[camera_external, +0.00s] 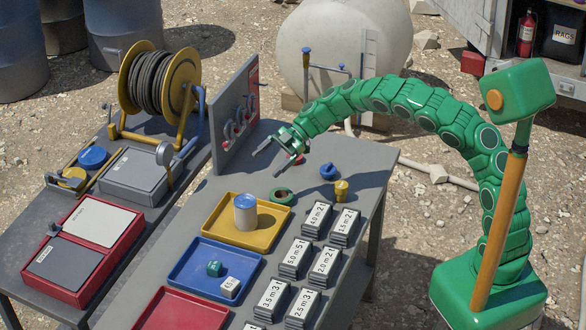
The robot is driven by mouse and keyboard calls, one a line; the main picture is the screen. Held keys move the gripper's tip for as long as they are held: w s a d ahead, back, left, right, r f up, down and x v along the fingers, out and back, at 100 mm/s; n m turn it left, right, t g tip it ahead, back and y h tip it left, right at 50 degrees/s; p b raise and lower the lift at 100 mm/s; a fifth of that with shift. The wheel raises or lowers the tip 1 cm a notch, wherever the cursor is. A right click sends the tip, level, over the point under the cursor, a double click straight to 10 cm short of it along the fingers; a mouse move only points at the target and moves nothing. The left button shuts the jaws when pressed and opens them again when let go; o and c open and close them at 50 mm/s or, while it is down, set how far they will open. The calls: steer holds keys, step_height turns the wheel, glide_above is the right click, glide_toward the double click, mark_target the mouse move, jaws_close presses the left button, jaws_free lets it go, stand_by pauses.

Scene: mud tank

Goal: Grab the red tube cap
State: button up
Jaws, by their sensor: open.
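My gripper (272,157) hangs open over the far end of the grey table, its two fingers apart and pointing down to the left. A small red patch (299,159) shows right beside the lower finger. It may be the red tube cap, mostly hidden by the gripper; I cannot tell whether they touch. A blue cap (328,172) and a yellow cap (341,190) stand on the table to the right of and below the gripper. A green ring-shaped piece (282,196) lies below it.
An upright grey panel with gauges (236,118) stands close left of my gripper. A yellow tray (214,232) holding a blue-lidded jar (245,212), a blue tray (187,284) and a red tray (180,312) line the table. Several labelled dark blocks (293,258) stand at right.

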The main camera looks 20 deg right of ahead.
steer(key=w+d+n+t, duration=0.4)
steer(key=w+d+n, duration=0.4)
steer(key=d+n, duration=0.5)
steer(key=w+d+n+t, duration=0.4)
steer(key=w+d+n, duration=0.5)
steer(key=d+n, duration=0.35)
steer(key=f, duration=1.4)
steer(key=shift+s+a+f, duration=0.1)
steer(key=shift+s+a, duration=0.05)
steer(key=shift+a, duration=0.15)
steer(key=shift+x, duration=3.9)
steer(key=shift+d+f, duration=0.1)
steer(key=c, duration=1.1)
